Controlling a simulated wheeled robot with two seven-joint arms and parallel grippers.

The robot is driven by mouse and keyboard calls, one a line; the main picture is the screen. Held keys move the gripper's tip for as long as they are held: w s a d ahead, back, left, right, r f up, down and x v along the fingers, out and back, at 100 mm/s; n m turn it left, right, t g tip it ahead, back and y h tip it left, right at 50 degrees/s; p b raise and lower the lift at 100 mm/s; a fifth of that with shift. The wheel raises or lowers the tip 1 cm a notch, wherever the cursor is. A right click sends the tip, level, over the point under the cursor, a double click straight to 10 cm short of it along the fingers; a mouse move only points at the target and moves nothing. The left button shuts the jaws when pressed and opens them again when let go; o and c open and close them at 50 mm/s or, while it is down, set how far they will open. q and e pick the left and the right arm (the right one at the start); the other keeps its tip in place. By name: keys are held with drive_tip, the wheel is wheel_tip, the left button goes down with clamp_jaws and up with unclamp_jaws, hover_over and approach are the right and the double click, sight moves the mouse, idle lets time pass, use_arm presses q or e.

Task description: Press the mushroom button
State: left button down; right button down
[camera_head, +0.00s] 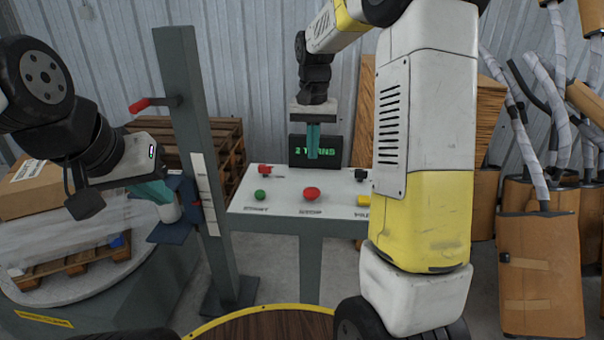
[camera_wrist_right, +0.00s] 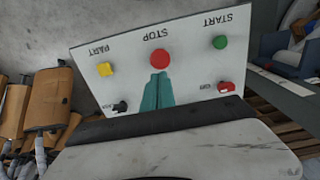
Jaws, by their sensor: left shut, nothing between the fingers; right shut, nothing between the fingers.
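The red mushroom button (camera_head: 312,194) stands in the middle of the front row on the pale panel (camera_head: 290,222). In the right wrist view the same red button (camera_wrist_right: 160,58) sits by the word STOP, just beyond my fingertips. My right gripper (camera_head: 313,156) hangs over the back part of the panel, pointing down, with its teal fingers (camera_wrist_right: 159,78) closed together and empty. A gap shows between fingertips and button in the head view. My left gripper (camera_head: 168,200) is shut at the left, beside the blue bracket on the grey post.
A green button (camera_head: 261,195) and a yellow button (camera_head: 363,200) flank the red one. A grey post (camera_head: 200,150) stands left of the panel; mufflers (camera_head: 540,260) stand right.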

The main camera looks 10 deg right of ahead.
sight(312, 191)
wheel_tip(312, 191, down, 10)
drive_tip(key=shift+f, duration=0.15)
idle(0.4)
drive_tip(key=shift+s+f, duration=0.25)
drive_tip(key=shift+f, duration=0.9)
wheel_tip(312, 191, up, 15)
drive_tip(key=shift+w, duration=0.3)
